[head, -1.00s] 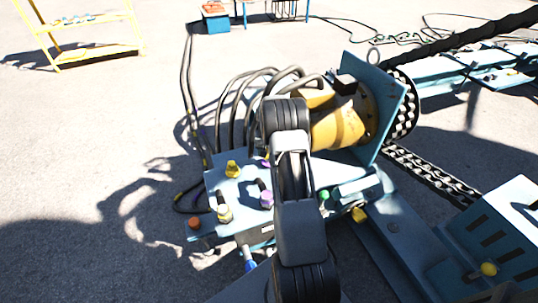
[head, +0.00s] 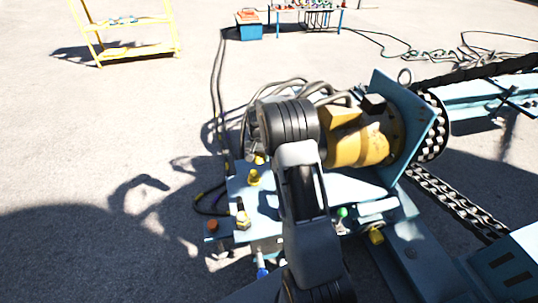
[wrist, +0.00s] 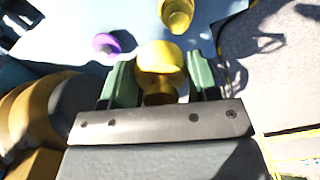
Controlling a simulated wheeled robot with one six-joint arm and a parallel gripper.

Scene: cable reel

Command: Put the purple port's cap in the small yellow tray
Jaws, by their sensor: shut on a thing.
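My gripper (wrist: 162,80) has its two green fingers closed around a yellow cap-like piece (wrist: 160,60) in the wrist view. A purple round part (wrist: 105,44) lies beyond the left finger on the pale blue panel. In the head view my arm covers my gripper and the purple parts of the panel (head: 268,205). I cannot make out the small yellow tray for certain; a yellow rack (head: 140,51) with shelves stands at the upper left.
Another yellow piece (wrist: 176,15) is on the panel just ahead of the gripper. Orange (head: 212,226) and green (head: 342,212) pieces sit on the panel. A yellow drum (head: 362,140) with dark hoses stands behind. Open ground lies between panel and rack.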

